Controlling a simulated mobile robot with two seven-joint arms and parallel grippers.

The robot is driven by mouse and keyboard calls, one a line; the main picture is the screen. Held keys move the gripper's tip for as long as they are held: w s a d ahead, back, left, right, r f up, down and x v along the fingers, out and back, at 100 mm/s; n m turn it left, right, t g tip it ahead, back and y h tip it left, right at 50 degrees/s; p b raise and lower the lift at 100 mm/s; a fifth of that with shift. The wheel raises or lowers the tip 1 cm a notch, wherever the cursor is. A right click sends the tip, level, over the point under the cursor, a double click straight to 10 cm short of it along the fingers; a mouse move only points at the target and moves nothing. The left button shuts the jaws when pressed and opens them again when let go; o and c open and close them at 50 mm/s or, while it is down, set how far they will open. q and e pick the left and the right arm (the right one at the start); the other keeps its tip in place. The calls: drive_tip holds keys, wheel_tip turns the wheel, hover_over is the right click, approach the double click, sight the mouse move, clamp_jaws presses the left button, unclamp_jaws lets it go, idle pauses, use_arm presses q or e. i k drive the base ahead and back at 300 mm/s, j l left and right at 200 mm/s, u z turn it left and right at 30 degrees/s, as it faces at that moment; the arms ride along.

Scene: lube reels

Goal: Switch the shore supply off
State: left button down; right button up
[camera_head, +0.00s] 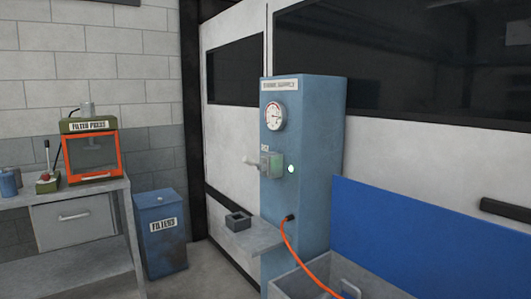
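The shore supply (302,185) is a tall blue cabinet right of centre in the head view. A label too small to read clearly is at its top, with a round gauge (275,116) below. A grey switch box with a pale lever (252,163) is on its front, and the lever sticks out to the left. A small pale green lamp (291,169) glows beside the switch. An orange cable (296,255) is plugged in low on the cabinet and runs down to the right. Neither of my grippers is in view.
A small grey shelf (262,240) with a dark open box (238,221) juts out below the switch. A grey trough (292,283) and blue panel (420,238) are at the right. A blue filters bin (160,245) and a bench (85,270) with a filter press (91,155) are at the left.

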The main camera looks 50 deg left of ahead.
sight(247, 160)
drive_tip(key=j+z, duration=0.4)
drive_tip(key=j, duration=0.35)
drive_tip(key=j+z, duration=0.2)
drive_tip(key=j, duration=0.55)
drive_tip(key=j+z, duration=0.2)
drive_tip(key=j, duration=0.6)
drive_tip(key=k+j, duration=0.1)
drive_tip(key=j, duration=1.05)
drive_tip(key=k+j, duration=0.15)
drive_tip(key=j, duration=0.45)
drive_tip(key=k+j, duration=0.1)
drive_tip(key=j, duration=0.45)
drive_tip(key=i, duration=0.2)
